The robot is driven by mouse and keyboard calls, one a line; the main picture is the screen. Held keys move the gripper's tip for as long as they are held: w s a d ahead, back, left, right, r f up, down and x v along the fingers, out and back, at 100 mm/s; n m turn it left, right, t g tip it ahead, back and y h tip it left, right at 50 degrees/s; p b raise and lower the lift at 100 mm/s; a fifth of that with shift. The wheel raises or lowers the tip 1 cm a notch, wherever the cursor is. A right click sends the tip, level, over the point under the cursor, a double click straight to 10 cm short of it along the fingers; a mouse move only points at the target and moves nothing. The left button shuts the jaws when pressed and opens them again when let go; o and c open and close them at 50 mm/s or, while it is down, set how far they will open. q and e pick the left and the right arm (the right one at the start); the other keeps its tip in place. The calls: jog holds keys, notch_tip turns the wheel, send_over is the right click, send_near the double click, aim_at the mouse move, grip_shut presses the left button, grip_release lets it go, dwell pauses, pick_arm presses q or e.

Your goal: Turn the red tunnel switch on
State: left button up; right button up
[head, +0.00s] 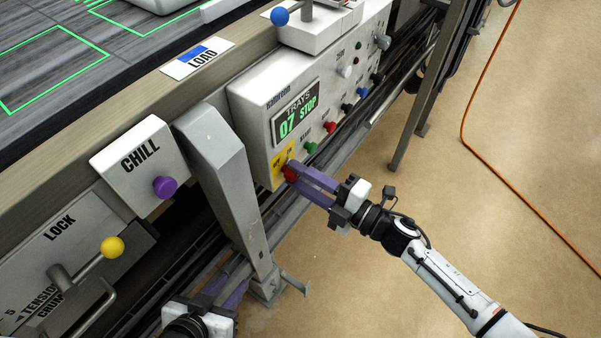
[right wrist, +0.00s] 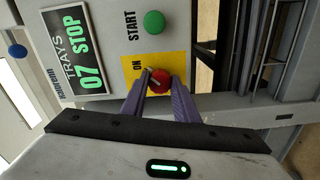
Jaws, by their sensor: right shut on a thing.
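The red tunnel switch (head: 289,174) sits on a yellow plate (head: 281,160) at the lower left end of the grey control panel (head: 243,101). In the right wrist view the red knob (right wrist: 159,82) has a pale pointer line, and the word ON shows on the yellow plate (right wrist: 140,62) beside it. My right gripper (head: 296,175) has its purple fingers on either side of the red knob and is shut on it. My left gripper (head: 224,290) is low at the bottom edge, away from the panel; its fingertips are partly hidden.
The panel display (head: 296,114) reads TRAYS 07 STOP. A green START button (head: 311,148) and a red button (head: 329,127) are close by. A grey post (head: 222,175) stands left of the panel, with a purple CHILL knob (head: 165,187) beyond.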

jog(key=shift+d+m, duration=0.1)
jog(key=shift+m, duration=0.2)
jog(key=o, duration=1.1)
jog(key=shift+c, duration=0.2)
jog(key=shift+s, duration=0.1)
jog(key=shift+s+d, duration=0.2)
jog(key=shift+d, duration=0.2)
jog(key=v, duration=0.9)
